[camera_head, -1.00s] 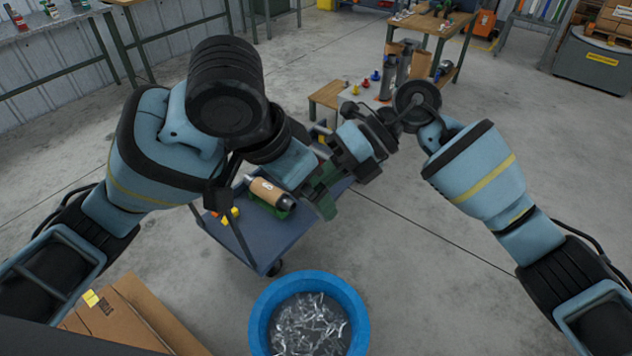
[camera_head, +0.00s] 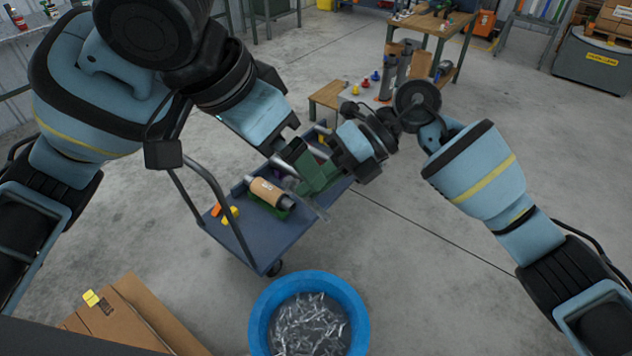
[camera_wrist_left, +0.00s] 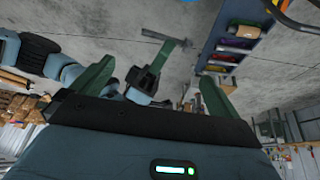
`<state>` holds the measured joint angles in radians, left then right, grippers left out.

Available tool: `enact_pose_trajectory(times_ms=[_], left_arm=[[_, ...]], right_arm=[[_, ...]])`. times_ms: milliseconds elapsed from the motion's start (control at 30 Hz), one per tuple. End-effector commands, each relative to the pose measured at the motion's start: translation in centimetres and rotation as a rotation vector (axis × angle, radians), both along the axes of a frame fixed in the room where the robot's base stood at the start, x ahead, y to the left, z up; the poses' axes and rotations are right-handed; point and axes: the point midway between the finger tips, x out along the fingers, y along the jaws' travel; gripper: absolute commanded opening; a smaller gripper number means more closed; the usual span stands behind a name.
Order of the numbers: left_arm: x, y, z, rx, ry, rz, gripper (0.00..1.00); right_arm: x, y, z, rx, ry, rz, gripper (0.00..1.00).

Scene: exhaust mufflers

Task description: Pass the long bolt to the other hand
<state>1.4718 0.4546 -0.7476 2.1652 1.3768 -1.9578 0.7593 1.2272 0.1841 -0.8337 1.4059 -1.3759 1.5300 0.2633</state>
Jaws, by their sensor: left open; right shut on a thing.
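My right gripper (camera_head: 318,180) is shut on the long bolt (camera_head: 317,207), a thin grey rod whose end shows beyond the green fingers in the head view. In the left wrist view the bolt (camera_wrist_left: 182,42) lies across the tips of my right gripper (camera_wrist_left: 163,55). My left gripper (camera_head: 292,150) is open and empty, up and to the left of the right one. Its two green fingers stand wide apart in the left wrist view (camera_wrist_left: 155,88), with the right gripper and bolt beyond and between them, apart from both fingers. Part of the bolt is hidden by the right fingers.
A blue cart (camera_head: 252,245) below the grippers carries a brown-wrapped cylinder (camera_head: 268,190) and small orange and yellow pieces. A blue tub (camera_head: 262,310) of metal parts and a cardboard box (camera_head: 145,315) stand in front. A workbench (camera_head: 440,35) is behind. Floor at right is clear.

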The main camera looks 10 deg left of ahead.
Motion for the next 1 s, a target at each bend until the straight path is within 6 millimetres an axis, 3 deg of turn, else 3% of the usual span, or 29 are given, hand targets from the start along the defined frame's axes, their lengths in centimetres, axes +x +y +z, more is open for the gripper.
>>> enact_pose_trajectory(times_ms=[200, 367, 467, 667, 767, 1000], left_arm=[[1.9, -2.0, -2.1, -0.298, 0.006, -0.03, 1.0], [4.3, -2.1, -3.1, -0.543, -0.057, -0.001, 1.0], [6.0, -1.1, -3.9, -0.67, -0.121, 0.043, 1.0], [9.0, 3.1, -6.2, -0.845, -0.301, 0.174, 1.0], [10.0, 5.6, -8.4, -0.878, -0.39, 0.254, 1.0], [9.4, 8.3, -18.8, -0.8, -0.447, 0.429, 1.0]], right_arm=[[0.0, 0.0, 0.0, 0.001, 0.001, 0.0, 0.0], [0.0, 0.0, 0.0, 0.001, 0.001, 0.0, 0.0], [0.0, 0.0, 0.0, 0.001, 0.0, 0.001, 0.0], [0.0, 0.0, 0.0, 0.001, 0.0, 0.001, 0.0], [0.0, 0.0, 0.0, 0.001, 0.0, 0.001, 0.0], [0.0, 0.0, 0.0, 0.002, 0.0, 0.0, 0.0]])
